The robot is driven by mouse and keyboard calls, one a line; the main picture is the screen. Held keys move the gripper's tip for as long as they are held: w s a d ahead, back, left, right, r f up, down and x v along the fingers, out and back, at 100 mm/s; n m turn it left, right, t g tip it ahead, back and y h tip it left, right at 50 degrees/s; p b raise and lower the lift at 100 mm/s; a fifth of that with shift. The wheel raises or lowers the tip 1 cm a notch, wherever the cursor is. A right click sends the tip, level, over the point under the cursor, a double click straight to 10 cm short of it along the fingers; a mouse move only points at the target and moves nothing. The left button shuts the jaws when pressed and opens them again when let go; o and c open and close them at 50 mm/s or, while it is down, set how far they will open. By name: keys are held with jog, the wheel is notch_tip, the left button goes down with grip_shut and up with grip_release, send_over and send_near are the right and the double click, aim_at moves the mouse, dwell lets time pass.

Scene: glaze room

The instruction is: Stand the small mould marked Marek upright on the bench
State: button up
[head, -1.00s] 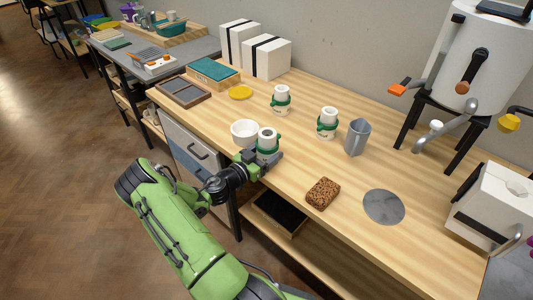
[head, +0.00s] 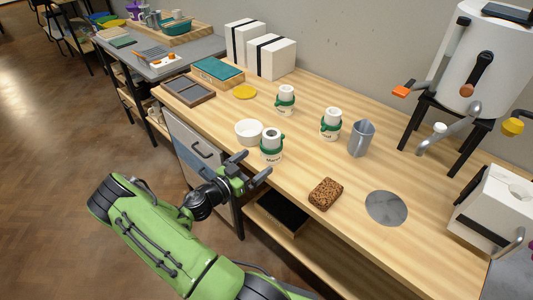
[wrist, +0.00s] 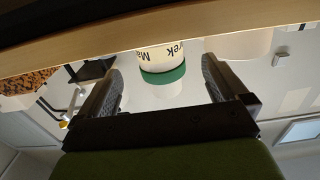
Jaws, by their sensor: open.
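The small mould marked Marek (head: 271,147) is white with a green band and stands upright on the bench (head: 300,165), near its front edge. In the wrist view the same mould (wrist: 161,55) appears upside down, with part of its lettering readable, beyond and between the fingers. My gripper (head: 256,164) is open and empty, just in front of the mould and apart from it. Its two fingers also show in the wrist view (wrist: 162,82). Two similar banded moulds, one at the back (head: 285,101) and one to the right (head: 330,124), stand upright too; their names are too small to read surely.
A white bowl (head: 248,132) stands close to the mould's left. A brown speckled sponge (head: 326,194), a grey round disc (head: 386,208) and a grey jug (head: 361,139) are to the right. A yellow disc (head: 244,91) lies behind. Bench between mould and sponge is clear.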

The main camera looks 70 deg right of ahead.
jog(key=v, duration=0.4)
jog(key=shift+a, duration=0.1)
jog(key=w+a+r+n+t+y, duration=0.35)
jog(key=a+y, duration=0.25)
jog(key=a, duration=0.3)
jog(key=w+a+r+n+t+y, duration=0.25)
jog(key=a+r+n+y, duration=0.2)
jog(key=a, duration=0.55)
jog(key=s+a+r+n+t+y, duration=0.3)
jog(key=s+a+r+n, duration=0.1)
jog(key=a+n, duration=0.3)
jog(key=s+a+r+n+t+y, duration=0.3)
jog(key=a+r+n, duration=0.3)
jog(key=a, duration=0.3)
jog(key=shift+s+a+r+n+t, duration=0.3)
jog(key=shift+s+a+r+n, duration=0.1)
jog(key=shift+s+n, duration=0.4)
jog(key=shift+w+d, duration=0.1)
jog(key=shift+w, duration=0.05)
